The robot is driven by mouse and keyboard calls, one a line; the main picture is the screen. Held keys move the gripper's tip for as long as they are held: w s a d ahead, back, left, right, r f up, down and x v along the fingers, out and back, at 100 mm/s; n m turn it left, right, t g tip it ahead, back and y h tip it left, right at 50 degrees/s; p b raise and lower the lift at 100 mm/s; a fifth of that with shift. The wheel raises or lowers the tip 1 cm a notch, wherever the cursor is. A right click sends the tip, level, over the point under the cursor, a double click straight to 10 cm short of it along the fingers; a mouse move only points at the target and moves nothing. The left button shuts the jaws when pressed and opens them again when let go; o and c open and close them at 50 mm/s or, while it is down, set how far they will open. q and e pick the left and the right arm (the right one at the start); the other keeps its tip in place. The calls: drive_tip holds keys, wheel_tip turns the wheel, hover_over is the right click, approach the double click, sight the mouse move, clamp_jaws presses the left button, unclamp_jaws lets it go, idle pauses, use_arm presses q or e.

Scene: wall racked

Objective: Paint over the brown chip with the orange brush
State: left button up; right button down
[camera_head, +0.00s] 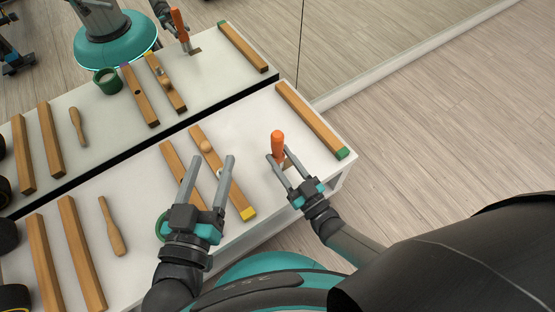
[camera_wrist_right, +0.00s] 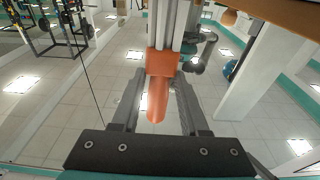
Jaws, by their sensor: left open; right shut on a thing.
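My right gripper (camera_head: 279,156) is shut on the orange brush (camera_head: 278,143) near the right end of the white bench. The brush's orange handle points up and a flat tan end shows below the fingers. The handle also shows between the fingers in the right wrist view (camera_wrist_right: 157,95). My left gripper (camera_head: 212,162) is open and empty above two wooden bars. I cannot make out the brown chip directly; a dark spot shows on the purple-ended bar's reflection (camera_head: 132,82), while that part of the real bar (camera_head: 178,168) is partly behind my left gripper.
The yellow-ended bar (camera_head: 234,191) carries a wooden knob (camera_head: 206,147) and a pale spot. A green-ended bar (camera_head: 312,120) lies at the right edge. A green pot (camera_head: 161,226) is mostly hidden by my left gripper. A mirror (camera_head: 380,40) behind the bench repeats everything.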

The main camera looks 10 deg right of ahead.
drive_tip(key=shift+w+d+f, duration=0.15)
drive_tip(key=shift+w+d, duration=0.25)
drive_tip(key=shift+d, duration=0.75)
drive_tip(key=shift+w+d+f, duration=0.2)
drive_tip(key=shift+w+d, duration=0.2)
drive_tip(key=shift+d, duration=0.7)
drive_tip(key=shift+w+d+f, duration=0.15)
drive_tip(key=shift+w+d, duration=0.25)
drive_tip(key=shift+d, duration=0.75)
drive_tip(key=shift+a, duration=0.15)
